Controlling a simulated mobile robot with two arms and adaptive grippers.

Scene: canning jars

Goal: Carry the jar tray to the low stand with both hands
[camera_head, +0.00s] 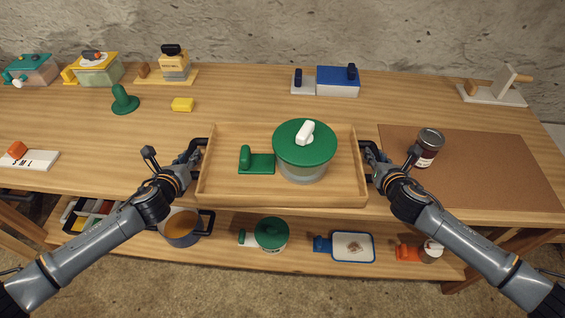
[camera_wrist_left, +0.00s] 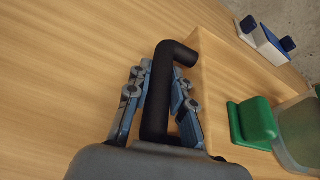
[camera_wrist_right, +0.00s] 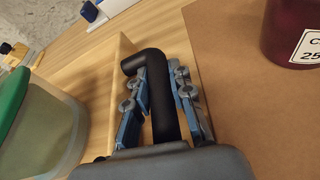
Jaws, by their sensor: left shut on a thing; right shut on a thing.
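The wooden jar tray (camera_head: 225,192) is at the middle of the bench's front edge, in the head view. It holds a glass jar with a green lid (camera_head: 304,148) and white knob, and a green block-like piece (camera_head: 257,163) to its left. My left gripper (camera_head: 194,160) is shut on the tray's black left handle (camera_wrist_left: 155,105). My right gripper (camera_head: 371,160) is shut on the black right handle (camera_wrist_right: 163,105). Both wrist views show the fingers on either side of the handle bars. I cannot tell whether the tray touches the bench.
A brown mat (camera_head: 490,170) with a dark red labelled jar (camera_head: 427,148) lies close right of the tray. A lower shelf (camera_head: 310,258) below holds a pot (camera_head: 182,228), a green-lidded jar (camera_head: 271,234) and a blue-rimmed tray (camera_head: 353,246). Several objects line the bench's back.

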